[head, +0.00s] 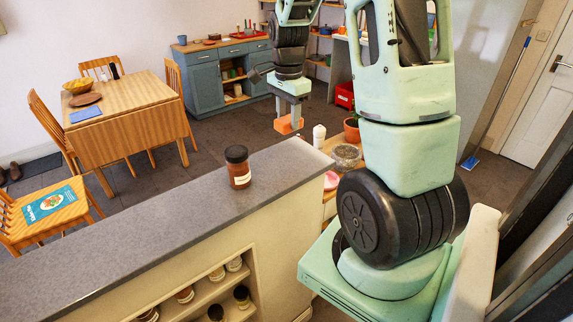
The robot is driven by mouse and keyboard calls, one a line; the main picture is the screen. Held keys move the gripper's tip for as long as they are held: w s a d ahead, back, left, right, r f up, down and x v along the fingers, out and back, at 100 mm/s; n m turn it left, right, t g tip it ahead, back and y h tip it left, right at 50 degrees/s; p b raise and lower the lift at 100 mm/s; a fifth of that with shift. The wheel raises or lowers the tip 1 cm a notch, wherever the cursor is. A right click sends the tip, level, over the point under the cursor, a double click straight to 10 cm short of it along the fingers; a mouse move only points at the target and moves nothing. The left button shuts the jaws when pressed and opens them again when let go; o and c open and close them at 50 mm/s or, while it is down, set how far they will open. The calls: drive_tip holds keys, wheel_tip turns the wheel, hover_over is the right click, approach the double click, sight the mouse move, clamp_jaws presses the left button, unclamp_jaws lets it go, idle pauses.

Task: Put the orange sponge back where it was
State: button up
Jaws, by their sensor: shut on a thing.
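My gripper (291,112) hangs in the upper middle of the head view, pointing down. It is shut on the orange sponge (285,126), which shows as a small orange block below the fingers. The sponge appears in the air, above or beyond the far end of the grey counter. What lies directly beneath it is hard to tell. Where the sponge lay before cannot be told from this view.
A dark-lidded jar (238,167) stands on the grey counter (150,225). Past its end are a white bottle (319,135), a wire-like bowl (346,155), a potted plant (352,129) and a pink dish (330,181). A wooden table (140,117) and blue cabinet (203,88) stand behind.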

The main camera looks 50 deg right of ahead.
wheel_tip(320, 180, down, 10)
drive_tip(key=p, duration=0.3)
drive_tip(key=shift+r, duration=0.2)
drive_tip(key=shift+f, duration=0.15)
drive_tip(key=o, duration=1)
